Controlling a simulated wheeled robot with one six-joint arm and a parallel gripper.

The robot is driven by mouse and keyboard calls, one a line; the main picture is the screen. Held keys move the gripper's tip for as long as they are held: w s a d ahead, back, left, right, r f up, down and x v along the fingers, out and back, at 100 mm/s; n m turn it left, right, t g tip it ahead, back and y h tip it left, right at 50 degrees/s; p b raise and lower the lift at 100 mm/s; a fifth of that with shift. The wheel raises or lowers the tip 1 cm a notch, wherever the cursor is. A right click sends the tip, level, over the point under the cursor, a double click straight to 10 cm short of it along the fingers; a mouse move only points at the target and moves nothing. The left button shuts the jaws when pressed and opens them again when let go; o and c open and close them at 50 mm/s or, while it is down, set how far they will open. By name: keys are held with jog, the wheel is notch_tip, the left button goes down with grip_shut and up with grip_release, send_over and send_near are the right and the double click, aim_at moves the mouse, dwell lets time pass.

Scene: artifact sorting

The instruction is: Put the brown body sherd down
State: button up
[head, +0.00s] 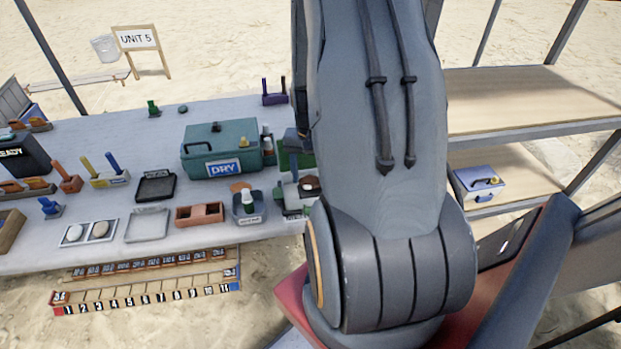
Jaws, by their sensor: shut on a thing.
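My large grey arm fills the middle of the head view and hides most of my gripper (300,165). Only a dark part of it shows at the arm's left edge, above the table. A dark brown piece (311,185), which looks like the brown body sherd, shows just below it, partly cut off by the arm. It is over or on a small grey device (292,205) on the table. The fingertips and any gap under the sherd are too small to make out. A flat orange-brown piece (241,186) lies to the left.
The grey table (130,262) holds a green DRY box (222,150), a blue-grey tub with a bottle (247,207), a red-brown divided tray (200,214), a clear tray (147,225) and a black tray (156,187). Wooden shelves (530,98) stand right.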

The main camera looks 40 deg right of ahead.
aim_at(310, 182)
jog(key=shift+f, duration=0.8)
jog(key=o, duration=1)
jog(key=shift+f, duration=0.1)
jog(key=shift+a+r+b, duration=0.1)
jog(key=shift+r+b, duration=1)
jog(key=shift+r, duration=5.05)
jog(key=s+a+r+n, duration=0.1)
jog(key=a+n, duration=0.2)
jog(key=a, duration=0.5)
jog(key=a+r+n, duration=0.1)
jog(key=a+n, duration=0.3)
jog(key=a, duration=0.4)
jog(key=s+a+r+n+t, duration=0.1)
jog(key=a+r+n, duration=0.1)
jog(key=a, duration=0.6)
jog(key=shift+s+a+n, duration=0.1)
jog(key=shift+s+n, duration=0.2)
jog(key=shift+n, duration=0.6)
